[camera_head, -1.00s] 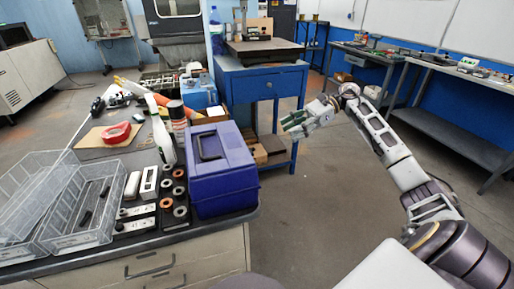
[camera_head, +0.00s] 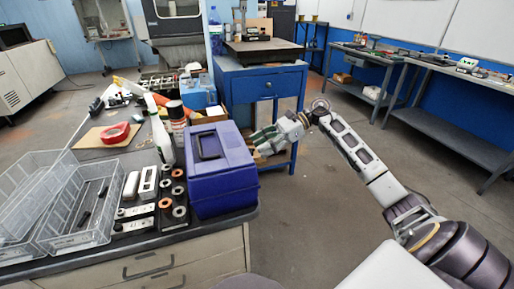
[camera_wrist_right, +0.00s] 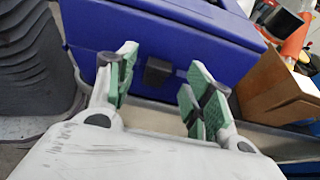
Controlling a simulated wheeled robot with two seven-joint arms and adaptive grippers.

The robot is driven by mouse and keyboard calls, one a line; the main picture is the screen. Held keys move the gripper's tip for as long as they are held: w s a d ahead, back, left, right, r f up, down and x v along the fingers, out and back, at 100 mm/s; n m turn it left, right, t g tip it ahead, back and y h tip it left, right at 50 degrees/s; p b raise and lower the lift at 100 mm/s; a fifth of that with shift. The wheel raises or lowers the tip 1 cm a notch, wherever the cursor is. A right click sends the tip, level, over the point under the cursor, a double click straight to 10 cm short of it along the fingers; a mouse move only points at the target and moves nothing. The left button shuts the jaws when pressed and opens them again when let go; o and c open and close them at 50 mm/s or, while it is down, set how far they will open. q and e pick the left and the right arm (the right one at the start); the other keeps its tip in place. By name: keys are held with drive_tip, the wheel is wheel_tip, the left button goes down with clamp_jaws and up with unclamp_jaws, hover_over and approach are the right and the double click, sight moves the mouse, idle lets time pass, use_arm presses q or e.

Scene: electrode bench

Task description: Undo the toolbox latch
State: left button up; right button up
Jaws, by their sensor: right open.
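The blue toolbox (camera_head: 222,172) stands closed on the right end of the bench, its dark handle (camera_head: 208,146) on the lid. In the right wrist view the toolbox (camera_wrist_right: 200,25) fills the upper middle, and its dark latch (camera_wrist_right: 158,71) shows on the blue side between my fingers. My right gripper (camera_head: 262,140) is open and empty, just right of the toolbox in the head view. In the wrist view the right gripper (camera_wrist_right: 160,85) has its green-padded fingers on either side of the latch, apart from it. My left gripper is not in view.
Clear plastic bins (camera_head: 84,212), a red tape roll (camera_head: 115,132) and several small parts crowd the bench left of the toolbox. A blue cabinet (camera_head: 262,85) stands behind. A cardboard box (camera_wrist_right: 272,85) is close to the right fingers. Open floor lies to the right.

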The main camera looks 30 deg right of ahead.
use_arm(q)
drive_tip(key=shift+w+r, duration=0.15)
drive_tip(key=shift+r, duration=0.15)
use_arm(e)
drive_tip(key=shift+x, duration=1.05)
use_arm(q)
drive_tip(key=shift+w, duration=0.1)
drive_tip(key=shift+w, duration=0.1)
use_arm(e)
drive_tip(key=c, duration=1)
